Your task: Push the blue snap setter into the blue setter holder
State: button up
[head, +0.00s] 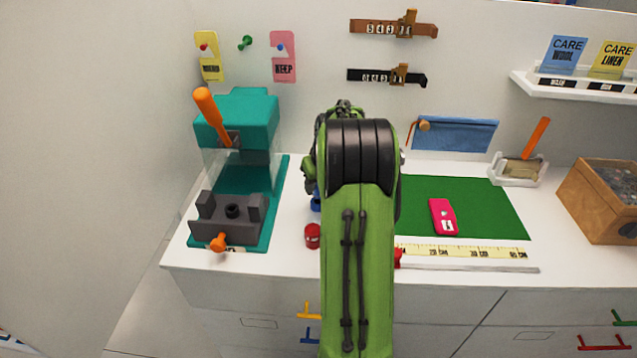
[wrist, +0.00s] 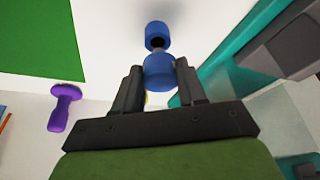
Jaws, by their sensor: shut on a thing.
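In the wrist view my gripper (wrist: 157,80) is shut on the blue snap setter (wrist: 159,72), whose round blue body sits between the fingertips. A short grey shaft shows at its far end, toward the blue setter holder (wrist: 157,28). The holder is a blue cylinder with a dark opening facing the setter. The shaft overlaps the opening in the picture; I cannot tell how far it is inside. In the head view my arm hides the gripper, and only a sliver of blue shows left of the arm; I cannot tell which blue part it is.
A teal press (head: 245,115) with an orange lever stands left. A small red part (head: 313,235) is near the counter front. A green mat (head: 490,215) with a pink case (head: 443,216) lies right. A purple spool-shaped piece (wrist: 64,106) shows in the wrist view.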

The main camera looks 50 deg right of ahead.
jog(key=shift+f+b, duration=1.15)
jog(key=shift+f, duration=0.5)
jog(key=o, duration=1.2)
jog(key=shift+o, duration=0.2)
jog(key=shift+r, duration=0.15)
jog(key=p+v, duration=0.4)
jog(key=v, duration=1.1)
jog(key=shift+r+p, duration=0.25)
jog(key=shift+p, duration=0.05)
jog(key=shift+a, duration=0.1)
